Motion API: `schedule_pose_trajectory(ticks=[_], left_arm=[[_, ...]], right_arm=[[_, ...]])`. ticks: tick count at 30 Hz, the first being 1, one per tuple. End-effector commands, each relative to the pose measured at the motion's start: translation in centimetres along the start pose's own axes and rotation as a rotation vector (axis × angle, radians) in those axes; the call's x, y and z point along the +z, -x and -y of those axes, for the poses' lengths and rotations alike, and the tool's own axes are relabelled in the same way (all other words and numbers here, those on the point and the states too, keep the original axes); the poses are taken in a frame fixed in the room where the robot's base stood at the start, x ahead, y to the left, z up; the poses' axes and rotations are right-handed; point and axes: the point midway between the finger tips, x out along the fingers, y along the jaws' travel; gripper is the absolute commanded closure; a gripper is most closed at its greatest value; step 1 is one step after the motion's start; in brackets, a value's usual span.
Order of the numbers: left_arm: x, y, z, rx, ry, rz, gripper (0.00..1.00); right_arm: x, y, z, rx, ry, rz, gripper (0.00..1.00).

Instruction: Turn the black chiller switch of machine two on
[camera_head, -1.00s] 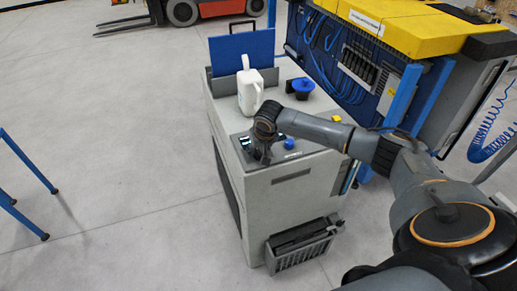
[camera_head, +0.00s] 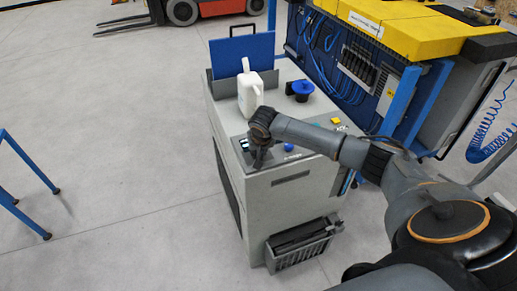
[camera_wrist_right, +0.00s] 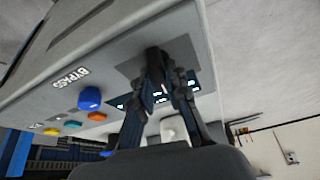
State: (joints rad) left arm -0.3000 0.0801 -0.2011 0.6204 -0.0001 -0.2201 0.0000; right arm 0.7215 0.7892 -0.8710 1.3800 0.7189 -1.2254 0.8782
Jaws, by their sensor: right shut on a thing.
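The grey machine (camera_head: 290,205) stands in the middle of the head view, with a control panel on its top front. My right gripper (camera_head: 257,156) points down at the dark panel plate. In the right wrist view my right gripper (camera_wrist_right: 160,72) has its fingertips closed on a small black switch (camera_wrist_right: 153,56) on that plate. The fingers hide much of the switch, so its exact angle cannot be told. Lit displays (camera_wrist_right: 160,97) show just behind the fingers. My left gripper is in neither view.
A blue knob (camera_wrist_right: 90,98) sits beside the BYPASS label, with coloured buttons (camera_wrist_right: 73,124) farther along. A white jug (camera_head: 249,92) and a blue-black funnel cap (camera_head: 300,88) stand on the machine top. A rack with blue hoses (camera_head: 345,75) stands behind right.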

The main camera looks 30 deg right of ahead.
Motion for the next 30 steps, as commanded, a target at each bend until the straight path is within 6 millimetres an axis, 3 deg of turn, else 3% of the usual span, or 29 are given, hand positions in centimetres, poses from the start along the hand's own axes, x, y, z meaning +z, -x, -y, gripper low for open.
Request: schedule_pose_trajectory(ticks=[3, 12, 30], left_arm=[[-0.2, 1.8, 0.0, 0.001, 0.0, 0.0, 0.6], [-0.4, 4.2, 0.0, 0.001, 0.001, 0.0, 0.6], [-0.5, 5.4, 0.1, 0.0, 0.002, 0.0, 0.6]], right_arm=[[-0.1, 0.5, 0.2, 0.038, -0.094, 0.004, 1.0], [0.0, 0.3, 0.4, 0.147, -0.358, 0.005, 1.0], [-0.2, -0.1, 0.5, 0.314, -0.757, 0.001, 1.0]])
